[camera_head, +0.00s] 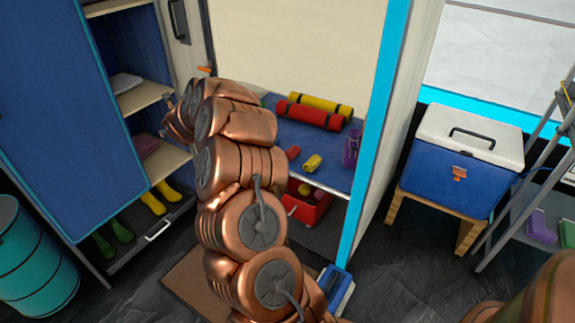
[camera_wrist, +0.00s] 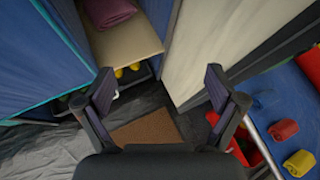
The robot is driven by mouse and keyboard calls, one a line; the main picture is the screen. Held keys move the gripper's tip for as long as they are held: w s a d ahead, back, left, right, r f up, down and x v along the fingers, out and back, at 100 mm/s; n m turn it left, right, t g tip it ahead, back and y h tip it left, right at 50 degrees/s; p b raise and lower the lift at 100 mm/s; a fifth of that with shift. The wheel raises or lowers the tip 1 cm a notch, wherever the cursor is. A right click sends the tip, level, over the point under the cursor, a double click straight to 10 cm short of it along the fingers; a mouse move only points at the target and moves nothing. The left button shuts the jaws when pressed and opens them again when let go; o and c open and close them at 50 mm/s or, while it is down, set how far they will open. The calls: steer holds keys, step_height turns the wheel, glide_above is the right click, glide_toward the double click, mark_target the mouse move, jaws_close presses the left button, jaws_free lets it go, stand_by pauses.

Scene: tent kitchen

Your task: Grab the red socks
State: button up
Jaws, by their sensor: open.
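A small red roll that looks like the red socks (camera_head: 293,152) lies on the blue cot surface (camera_head: 335,172), partly behind my arm in the head view. In the wrist view the red socks (camera_wrist: 284,131) are at the right, with a similar yellow roll (camera_wrist: 300,162) just below them. My gripper (camera_wrist: 160,88) is open and empty, with its fingers spread wide. It hangs above the floor between the shelf cabinet and the cot, left of the red socks and apart from them. In the head view my arm hides the fingers.
A light panel (camera_wrist: 212,48) stands between the cabinet shelves (camera_wrist: 125,45) and the cot. Red and yellow strapped rolls (camera_head: 310,115) lie farther back on the cot. A red crate (camera_head: 308,208) sits below it. A bright blue-edged post (camera_head: 375,130) stands at the cot's right.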

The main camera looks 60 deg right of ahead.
steer(key=s+d+f+m+g+h+b, duration=0.2)
steer(key=s+d+f+m+h, duration=0.15)
steer(key=d+f, duration=0.4)
steer(key=s+d+f+m+g+h+b, duration=0.25)
steer(key=s+d+f+m, duration=0.25)
steer(key=d+f, duration=0.3)
steer(key=m+g+h+b, duration=0.2)
steer(key=m+g+b, duration=0.25)
steer(key=m, duration=0.35)
glide_toward(288, 157)
steer(key=shift+g, duration=0.4)
steer(key=x, duration=0.4)
steer(key=w+x, duration=0.1)
steer(key=x, duration=0.1)
steer(key=shift+d+f, duration=0.1)
steer(key=shift+d, duration=0.1)
steer(key=shift+x, duration=0.9)
steer(key=shift+r+b+x, duration=0.2)
steer(key=shift+b+x, duration=0.15)
steer(key=shift+x, duration=1.1)
steer(key=shift+r+b+x, duration=0.2)
steer(key=shift+b+x, duration=0.15)
steer(key=shift+x, duration=1.05)
steer(key=shift+d, duration=0.15)
steer(key=shift+c, duration=0.4)
steer(key=c, duration=1)
